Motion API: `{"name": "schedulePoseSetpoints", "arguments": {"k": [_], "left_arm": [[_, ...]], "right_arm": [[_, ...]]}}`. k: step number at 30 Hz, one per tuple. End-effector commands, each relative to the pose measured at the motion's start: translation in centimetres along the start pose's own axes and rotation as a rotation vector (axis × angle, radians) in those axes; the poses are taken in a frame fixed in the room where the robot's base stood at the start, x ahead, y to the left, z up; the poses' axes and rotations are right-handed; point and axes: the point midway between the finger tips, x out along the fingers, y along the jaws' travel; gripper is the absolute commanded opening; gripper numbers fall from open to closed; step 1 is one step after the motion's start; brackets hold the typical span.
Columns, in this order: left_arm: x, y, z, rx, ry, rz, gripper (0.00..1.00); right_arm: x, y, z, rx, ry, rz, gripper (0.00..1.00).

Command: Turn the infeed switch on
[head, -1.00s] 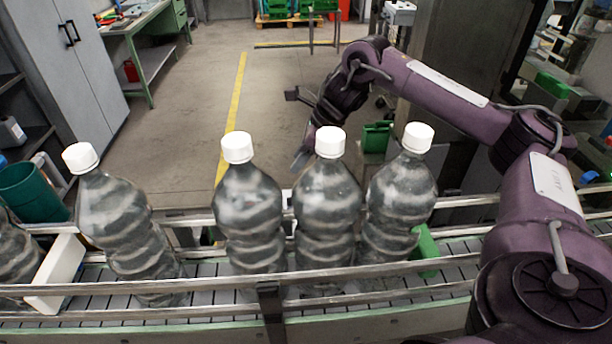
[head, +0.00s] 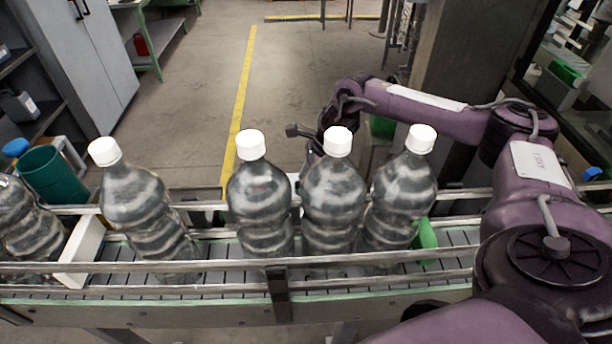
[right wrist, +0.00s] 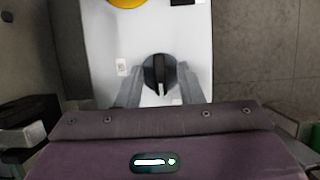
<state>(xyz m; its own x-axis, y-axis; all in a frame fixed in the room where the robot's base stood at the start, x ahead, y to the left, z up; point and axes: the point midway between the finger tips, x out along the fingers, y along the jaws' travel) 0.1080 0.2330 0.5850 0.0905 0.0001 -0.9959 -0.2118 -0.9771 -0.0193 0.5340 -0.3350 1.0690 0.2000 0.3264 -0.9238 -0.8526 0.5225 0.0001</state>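The infeed switch shows in the right wrist view as a black rotary knob (right wrist: 157,69) on a white panel (right wrist: 100,40), with a pale mark at its lower end. A small label sits left of it. My right gripper (right wrist: 159,88) is open, with one grey finger on each side of the knob's lower part. I cannot tell whether the fingers touch it. In the head view my right arm reaches over the conveyor, and its gripper is partly hidden behind the bottles. The switch cannot be made out there. My left gripper is not in view.
Several clear bottles (head: 333,205) with white caps stand on the conveyor (head: 230,270) between metal rails; the left ones lean. A white plate (head: 82,248) and a green cup (head: 52,175) are at the left. A yellow part (right wrist: 125,3) sits at the panel's top.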

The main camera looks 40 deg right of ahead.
Motion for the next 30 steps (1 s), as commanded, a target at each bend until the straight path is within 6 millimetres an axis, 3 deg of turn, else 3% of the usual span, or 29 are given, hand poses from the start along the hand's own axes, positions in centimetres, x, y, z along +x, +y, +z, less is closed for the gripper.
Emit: {"name": "schedulePoseSetpoints", "arguments": {"k": [3, 11, 22, 30], "left_arm": [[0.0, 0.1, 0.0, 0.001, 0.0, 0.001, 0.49], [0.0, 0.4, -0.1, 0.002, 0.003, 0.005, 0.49], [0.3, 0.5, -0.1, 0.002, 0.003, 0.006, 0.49], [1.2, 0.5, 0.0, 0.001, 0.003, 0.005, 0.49]], "right_arm": [[0.0, 0.0, 0.0, 0.0, 0.0, 0.0, 0.34], [0.0, 0.0, 0.0, 0.001, 0.0, 0.0, 0.0], [0.0, 0.0, -0.1, 0.031, 0.001, -0.013, 0.0], [0.2, 0.1, -0.2, 0.17, 0.001, -0.071, 0.0]]}}
